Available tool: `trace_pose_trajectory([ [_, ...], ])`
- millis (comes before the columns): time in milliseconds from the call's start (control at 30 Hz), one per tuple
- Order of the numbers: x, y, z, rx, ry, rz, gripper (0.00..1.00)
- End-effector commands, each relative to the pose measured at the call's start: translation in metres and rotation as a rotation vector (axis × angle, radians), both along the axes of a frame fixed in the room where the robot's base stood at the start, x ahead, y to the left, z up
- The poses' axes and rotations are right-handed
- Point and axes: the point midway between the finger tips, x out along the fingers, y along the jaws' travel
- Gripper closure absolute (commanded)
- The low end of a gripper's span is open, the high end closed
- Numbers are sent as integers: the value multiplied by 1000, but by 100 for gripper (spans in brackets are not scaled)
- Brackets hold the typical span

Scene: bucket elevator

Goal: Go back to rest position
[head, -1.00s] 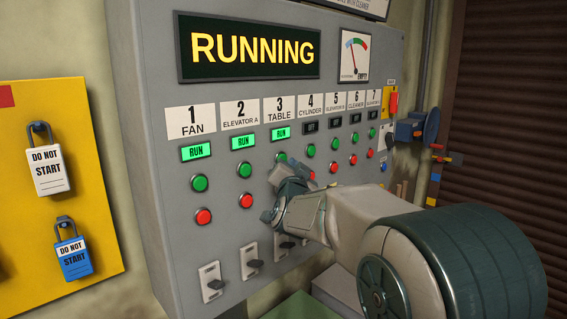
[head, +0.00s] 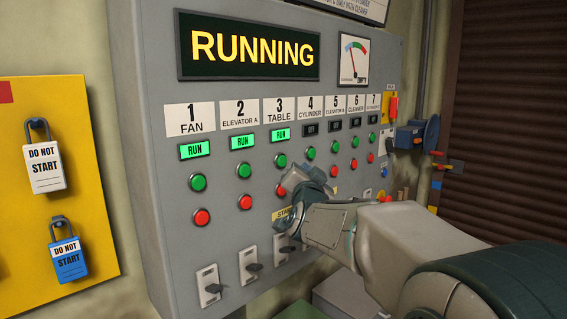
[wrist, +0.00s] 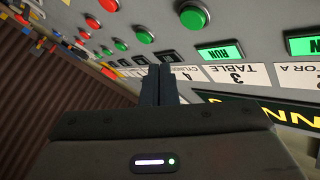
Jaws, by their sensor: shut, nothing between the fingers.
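My gripper (wrist: 158,84) is shut with nothing between its fingers. In the head view the arm reaches in from the lower right, and the wrist end is in front of the grey control panel (head: 160,175), below columns 3 and 4. The fingertips are hard to make out there. In the wrist view the panel appears upside down, with the fingers in front of the area near the 3 TABLE label (wrist: 238,75) and the CYLINDER label. Whether they touch the panel cannot be told.
The display (head: 250,47) reads RUNNING. FAN, ELEVATOR A and TABLE show lit green RUN lamps; the other lamps are dark. A yellow board (head: 90,215) with two DO NOT START padlocks (head: 43,167) hangs at left. A brown shutter (head: 510,130) stands at right.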

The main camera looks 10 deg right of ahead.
Motion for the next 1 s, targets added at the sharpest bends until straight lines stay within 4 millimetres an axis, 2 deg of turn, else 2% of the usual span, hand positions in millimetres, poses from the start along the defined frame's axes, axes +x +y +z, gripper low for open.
trace_pose_trajectory([
  [133, -1, 1, -1, -3, 10, 5, 100],
  [233, -8, 4, -10, -21, 67, 30, 100],
  [367, -31, 14, -39, -82, 237, 106, 100],
  [567, -100, 26, -107, -208, 596, 245, 100],
  [667, -144, 27, -141, -272, 781, 309, 100],
  [800, -215, 22, -185, -351, 1039, 390, 100],
  [900, -263, 16, -208, -396, 1205, 438, 100],
  [1000, -302, 10, -224, -429, 1333, 472, 100],
])
